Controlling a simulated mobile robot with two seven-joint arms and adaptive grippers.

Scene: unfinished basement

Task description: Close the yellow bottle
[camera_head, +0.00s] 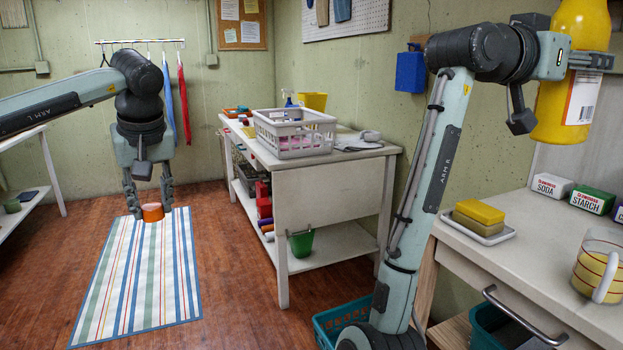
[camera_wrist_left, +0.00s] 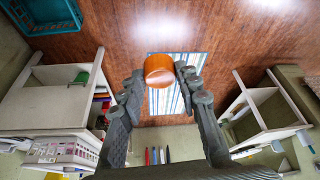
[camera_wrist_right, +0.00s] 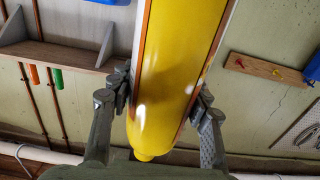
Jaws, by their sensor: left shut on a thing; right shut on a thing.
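The yellow bottle (camera_head: 558,105) is held up at the upper right of the head view, its top cut off by the frame edge. It carries a white label with a barcode. My right gripper (camera_head: 590,61) is shut on it; the right wrist view shows the yellow body (camera_wrist_right: 170,80) between the two fingers. My left gripper (camera_head: 149,207) points down and is shut on an orange cap (camera_head: 152,212). The cap also shows between the fingertips in the left wrist view (camera_wrist_left: 158,68). Cap and bottle are far apart. I cannot make out the bottle's opening.
The right-hand counter (camera_head: 490,255) holds a soap dish (camera_head: 478,230), soda box (camera_head: 552,186), starch box (camera_head: 592,200) and striped mug (camera_head: 598,265). A table with a grey basket (camera_head: 294,139) stands in the middle. A striped rug (camera_head: 140,285) lies below my left gripper; the floor around it is clear.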

